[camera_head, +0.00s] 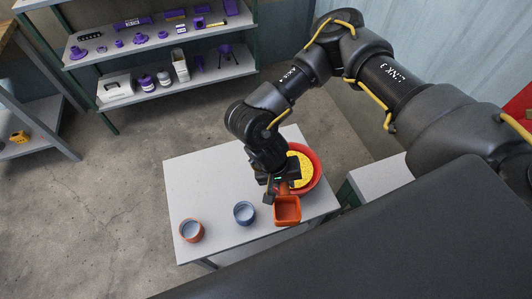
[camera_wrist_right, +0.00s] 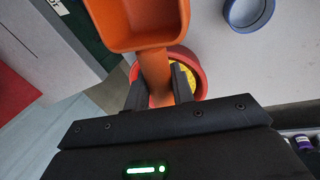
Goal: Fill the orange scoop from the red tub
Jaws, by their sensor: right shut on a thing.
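The orange scoop (camera_head: 287,210) is a square-mouthed box on a short handle, and only bare orange shows inside it. My right gripper (camera_head: 283,187) is shut on its handle; the scoop (camera_wrist_right: 150,30) and the right gripper's fingers (camera_wrist_right: 157,88) fill the middle of the right wrist view. The scoop appears held above the table's front edge, just in front of the red tub (camera_head: 317,173). The tub holds yellow material (camera_head: 301,165) and is partly hidden by my right gripper. In the wrist view the tub (camera_wrist_right: 201,76) lies beyond the handle. My left gripper is not in view.
A blue cup (camera_head: 244,213) and an orange-brown cup (camera_head: 191,231) stand on the white table (camera_head: 205,185), left of the scoop. The table's left and back are clear. Shelves (camera_head: 165,50) with purple items stand behind. A pale surface (camera_head: 380,177) stands to the right.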

